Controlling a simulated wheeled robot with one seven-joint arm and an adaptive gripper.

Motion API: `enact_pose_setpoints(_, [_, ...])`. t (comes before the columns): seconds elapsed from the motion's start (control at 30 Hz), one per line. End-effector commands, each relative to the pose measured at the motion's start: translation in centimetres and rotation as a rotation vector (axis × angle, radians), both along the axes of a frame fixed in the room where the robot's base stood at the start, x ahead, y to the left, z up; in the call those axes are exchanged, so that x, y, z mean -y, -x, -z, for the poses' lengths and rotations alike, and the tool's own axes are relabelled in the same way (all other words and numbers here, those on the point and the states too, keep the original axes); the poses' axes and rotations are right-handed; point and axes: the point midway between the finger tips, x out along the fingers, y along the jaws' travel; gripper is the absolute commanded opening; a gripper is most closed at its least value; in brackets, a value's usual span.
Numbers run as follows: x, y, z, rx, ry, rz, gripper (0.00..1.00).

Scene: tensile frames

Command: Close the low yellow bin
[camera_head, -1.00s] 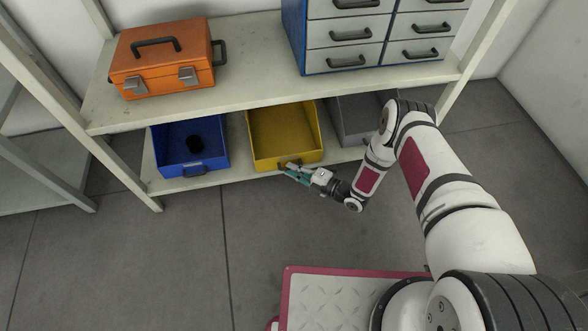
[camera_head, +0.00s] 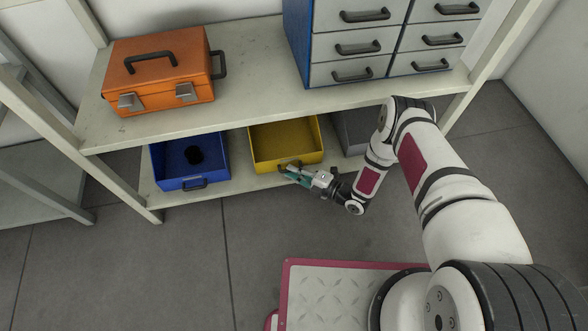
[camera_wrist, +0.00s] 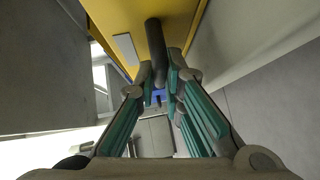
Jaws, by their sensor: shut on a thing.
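The low yellow bin (camera_head: 265,161) sits on the lower shelf between a blue bin and a grey bin. Its front part shows from above and looks empty; its rear is hidden beneath the upper shelf. My gripper (camera_head: 287,170) is at the front of this bin, shut on its dark handle (camera_wrist: 155,45). In the wrist view, the teal fingers of my gripper (camera_wrist: 161,75) stand on both sides of the handle, close to the yellow front (camera_wrist: 115,20).
The grey bin (camera_head: 356,128) is on the right, partly behind my arm. The upper shelf (camera_head: 255,97) overhangs the bins, bearing an orange toolbox (camera_head: 165,75) and a drawer cabinet (camera_head: 350,62). Floor in front is clear.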

Motion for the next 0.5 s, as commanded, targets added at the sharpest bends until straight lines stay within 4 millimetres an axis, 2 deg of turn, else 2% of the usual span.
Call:
enact_pose_setpoints(0.03, [0.02, -0.50, -0.08, 0.006, 0.002, 0.007, 0.00])
enact_pose_setpoints(0.07, [0.01, -0.52, -0.08, 0.006, 0.002, 0.008, 0.16])
enact_pose_setpoints(0.1, [0.00, -0.51, -0.08, 0.006, 0.002, 0.007, 0.25])
enact_pose_setpoints(0.13, [0.00, -0.50, -0.09, 0.006, 0.002, 0.007, 0.29])
enact_pose_setpoints(0.5, [0.22, -0.21, -0.07, 0.003, 0.001, 0.005, 0.29])
